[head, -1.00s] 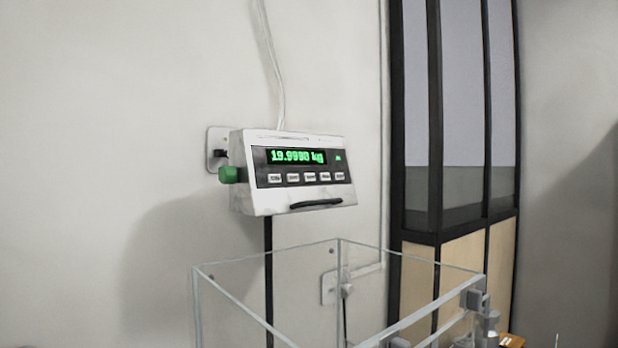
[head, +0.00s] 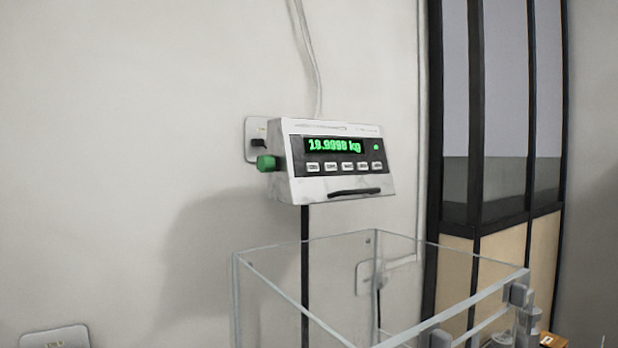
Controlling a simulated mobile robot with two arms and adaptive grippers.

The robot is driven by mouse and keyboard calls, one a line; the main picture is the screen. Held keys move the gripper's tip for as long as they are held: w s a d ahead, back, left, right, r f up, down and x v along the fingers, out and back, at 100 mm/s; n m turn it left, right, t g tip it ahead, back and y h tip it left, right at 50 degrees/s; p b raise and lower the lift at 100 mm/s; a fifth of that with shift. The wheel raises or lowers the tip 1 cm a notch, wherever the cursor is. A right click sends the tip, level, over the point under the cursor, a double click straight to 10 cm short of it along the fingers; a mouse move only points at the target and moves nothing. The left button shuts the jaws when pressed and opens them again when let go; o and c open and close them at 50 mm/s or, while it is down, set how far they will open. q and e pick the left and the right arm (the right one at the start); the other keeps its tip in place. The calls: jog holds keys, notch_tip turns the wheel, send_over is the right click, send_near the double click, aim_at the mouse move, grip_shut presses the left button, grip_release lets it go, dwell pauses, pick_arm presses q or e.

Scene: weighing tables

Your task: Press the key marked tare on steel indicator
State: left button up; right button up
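A row of several small white keys (head: 347,167) runs below the display. Their markings are too small for me to tell which one is tare. A green knob (head: 266,163) sticks out of the left side. A dark handle or bar (head: 354,191) is on the lower front edge. Neither of my grippers shows in the head view.
An open-topped clear-walled box (head: 236,290) stands below the indicator, with grey fittings (head: 518,294) at its right corner. A wall outlet (head: 55,338) is at the lower left. A dark-framed glazed partition (head: 455,150) stands at right. The space before the indicator looks clear.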

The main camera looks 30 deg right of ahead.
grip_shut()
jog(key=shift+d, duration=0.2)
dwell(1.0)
